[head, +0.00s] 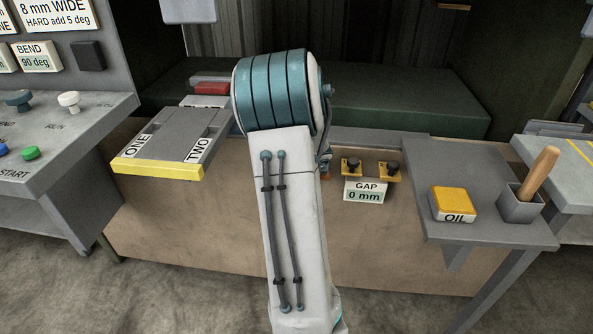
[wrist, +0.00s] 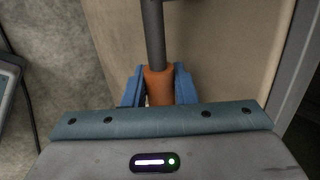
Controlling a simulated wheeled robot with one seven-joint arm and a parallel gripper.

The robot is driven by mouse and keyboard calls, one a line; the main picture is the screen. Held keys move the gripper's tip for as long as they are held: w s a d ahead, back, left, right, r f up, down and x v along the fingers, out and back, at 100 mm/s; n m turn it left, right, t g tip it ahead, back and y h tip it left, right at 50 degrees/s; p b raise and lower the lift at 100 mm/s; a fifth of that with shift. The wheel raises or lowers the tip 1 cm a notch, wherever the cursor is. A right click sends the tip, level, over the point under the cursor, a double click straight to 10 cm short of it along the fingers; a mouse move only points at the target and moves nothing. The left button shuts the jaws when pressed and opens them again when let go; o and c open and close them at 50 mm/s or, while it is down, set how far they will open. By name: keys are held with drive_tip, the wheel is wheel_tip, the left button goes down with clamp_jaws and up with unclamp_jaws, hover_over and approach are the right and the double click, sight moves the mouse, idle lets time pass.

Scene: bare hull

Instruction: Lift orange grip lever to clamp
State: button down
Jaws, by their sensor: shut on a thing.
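The orange grip lever is a dark grey rod with an orange grip (wrist: 159,84). In the wrist view the grip sits between the two blue fingers of my gripper (wrist: 159,88), which is shut on it. The grey rod (wrist: 154,35) runs from the grip to the top of the picture.
Right of my arm are two yellow brackets with black knobs (head: 351,167) above a "GAP 0 mm" sign (head: 364,191). A grey side shelf holds a yellow OIL block (head: 453,204) and a cup with a wooden handle (head: 520,205). A yellow-edged ONE/TWO plate (head: 160,168) is at left.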

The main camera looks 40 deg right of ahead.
drive_tip(key=shift+d+r, duration=0.1)
drive_tip(key=shift+r, duration=0.05)
idle(0.3)
drive_tip(key=c, duration=1.5)
unclamp_jaws()
drive_tip(key=p+v, duration=0.7)
drive_tip(key=v, duration=0.6)
drive_tip(key=shift+s+a+r, duration=0.15)
drive_tip(key=shift+a+r, duration=0.1)
drive_tip(key=shift+r, duration=0.05)
